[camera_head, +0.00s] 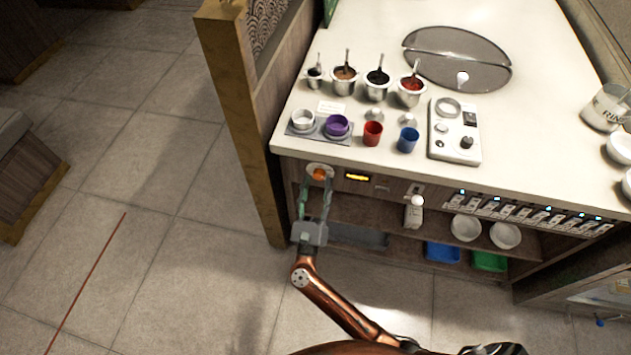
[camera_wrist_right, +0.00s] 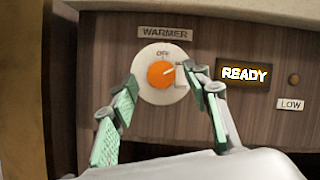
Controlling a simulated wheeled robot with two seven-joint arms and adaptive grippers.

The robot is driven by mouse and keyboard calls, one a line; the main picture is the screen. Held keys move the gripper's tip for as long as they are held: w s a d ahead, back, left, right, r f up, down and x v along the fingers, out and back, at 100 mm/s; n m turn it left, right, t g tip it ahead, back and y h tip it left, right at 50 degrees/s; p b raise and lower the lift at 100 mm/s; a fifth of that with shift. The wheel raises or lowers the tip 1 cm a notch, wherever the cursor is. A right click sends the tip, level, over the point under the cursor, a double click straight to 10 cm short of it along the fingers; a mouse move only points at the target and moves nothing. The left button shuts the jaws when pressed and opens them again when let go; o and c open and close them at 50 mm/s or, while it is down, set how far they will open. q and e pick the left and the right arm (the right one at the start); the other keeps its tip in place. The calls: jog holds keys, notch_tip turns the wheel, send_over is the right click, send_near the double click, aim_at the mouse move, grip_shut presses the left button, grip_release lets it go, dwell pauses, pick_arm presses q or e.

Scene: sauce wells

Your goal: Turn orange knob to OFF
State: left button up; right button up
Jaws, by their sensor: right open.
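The orange knob (camera_head: 319,174) sits on a round white dial plate on the counter's front panel, near its left end. In the right wrist view the orange knob (camera_wrist_right: 161,74) is under a "WARMER" label (camera_wrist_right: 165,33), with "OFF" marked at the top of the dial plate (camera_wrist_right: 148,93). A pale pointer mark on the knob points right and slightly up, away from OFF. My right gripper (camera_head: 317,190) is open in front of the knob. Its green-padded fingers (camera_wrist_right: 165,108) stand apart on either side, below the dial's centre, and hold nothing. My left gripper is not in view.
A lit "READY" display (camera_wrist_right: 243,74) and a "LOW" label (camera_wrist_right: 290,104) are right of the dial. A wooden post (camera_head: 235,110) stands close on the left. Cups, sauce pots and a white control box (camera_head: 440,150) stand on the countertop (camera_head: 340,155) above.

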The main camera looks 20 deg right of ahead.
jog(key=shift+w+d+r, duration=0.2)
jog(key=shift+w+d, duration=0.1)
jog(key=shift+w, duration=0.2)
jog(key=shift+a, duration=0.1)
jog(key=c, duration=1.2)
